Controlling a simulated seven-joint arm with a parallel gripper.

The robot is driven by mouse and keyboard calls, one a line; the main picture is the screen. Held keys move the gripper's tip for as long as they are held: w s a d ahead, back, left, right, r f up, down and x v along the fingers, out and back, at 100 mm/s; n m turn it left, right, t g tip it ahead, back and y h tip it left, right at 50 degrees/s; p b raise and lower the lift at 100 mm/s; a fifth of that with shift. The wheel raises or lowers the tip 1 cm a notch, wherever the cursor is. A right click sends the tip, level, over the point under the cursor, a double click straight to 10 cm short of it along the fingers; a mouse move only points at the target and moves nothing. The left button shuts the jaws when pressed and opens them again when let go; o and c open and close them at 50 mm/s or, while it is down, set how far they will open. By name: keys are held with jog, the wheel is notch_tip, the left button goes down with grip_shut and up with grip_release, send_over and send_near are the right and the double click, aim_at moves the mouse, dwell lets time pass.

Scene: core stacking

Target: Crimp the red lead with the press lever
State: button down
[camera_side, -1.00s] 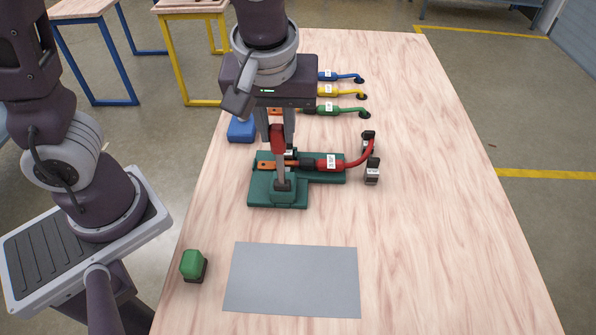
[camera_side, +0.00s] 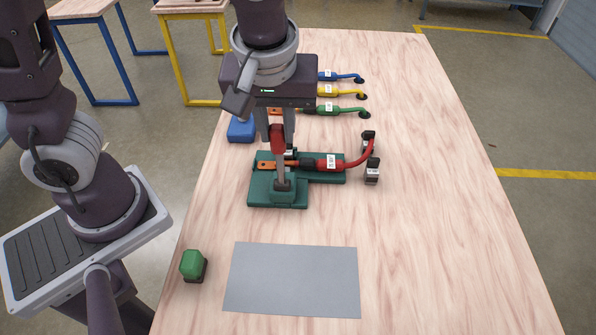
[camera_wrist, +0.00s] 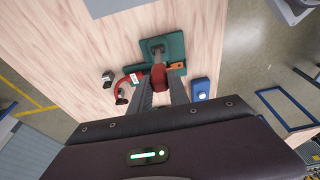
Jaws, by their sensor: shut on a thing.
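The green press (camera_side: 260,192) stands on the table with its grey lever upright and a red handle (camera_side: 278,140) at the top. My gripper (camera_side: 277,142) is shut on the red handle, with one finger on each side. The wrist view also shows the red handle (camera_wrist: 159,77) between my fingers. The red lead (camera_side: 332,163) lies across the press, its copper lug (camera_side: 266,165) at the left and its red cable curving up at the right. The exact seat of the lead under the lever is hidden.
Blue (camera_side: 327,76), yellow (camera_side: 328,92) and green (camera_side: 328,109) leads lie behind. A blue block (camera_side: 241,130) is left of them. Small clamps (camera_side: 372,175) stand by the red cable. A grey mat (camera_side: 292,280) and a green-topped block (camera_side: 193,265) are in front. The table's right side is clear.

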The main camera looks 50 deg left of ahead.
dwell(0.3)
jog(key=shift+s+d+f, duration=0.3)
jog(key=shift+s+d, duration=0.5)
jog(key=shift+d, duration=0.05)
jog(key=shift+s+d+f, duration=0.3)
jog(key=shift+s+d, duration=0.5)
jog(key=shift+s+d+f, duration=1.25)
jog(key=shift+s+d, duration=0.15)
jog(key=shift+s+d+f, duration=0.35)
jog(key=shift+f, duration=0.25)
jog(key=shift+s+d+f, duration=0.4)
jog(key=shift+f, duration=0.15)
jog(key=shift+s+d+f, duration=0.35)
jog(key=shift+f, duration=0.25)
